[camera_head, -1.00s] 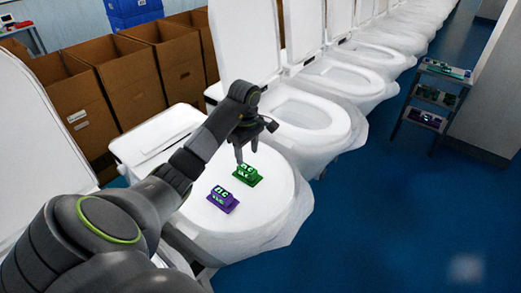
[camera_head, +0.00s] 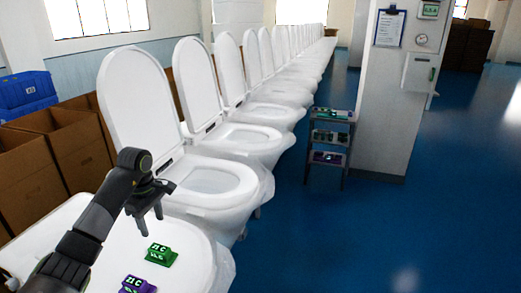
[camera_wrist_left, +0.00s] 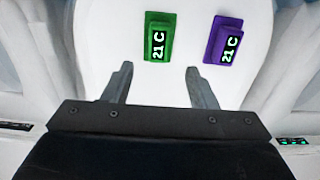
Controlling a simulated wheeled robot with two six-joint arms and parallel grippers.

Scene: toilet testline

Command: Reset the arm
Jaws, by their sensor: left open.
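My left gripper (camera_head: 150,222) hangs above a closed white toilet lid, with its two fingers apart and nothing between them. A green device (camera_head: 161,254) marked "21 C" lies on the lid, just below and right of the fingertips in the head view. A purple device (camera_head: 137,285) with a similar display lies nearer, at the bottom edge. In the left wrist view the open fingers (camera_wrist_left: 158,68) point toward the green device (camera_wrist_left: 158,36), which is apart from them. The purple device (camera_wrist_left: 223,40) is to its right. My right gripper is not in view.
A row of toilets with raised lids (camera_head: 142,105) runs away beyond the arm. Cardboard boxes (camera_head: 78,142) and blue crates (camera_head: 25,90) stand at the left. A small shelf rack (camera_head: 330,140) stands beside a white pillar (camera_head: 385,95). Blue floor at the right is clear.

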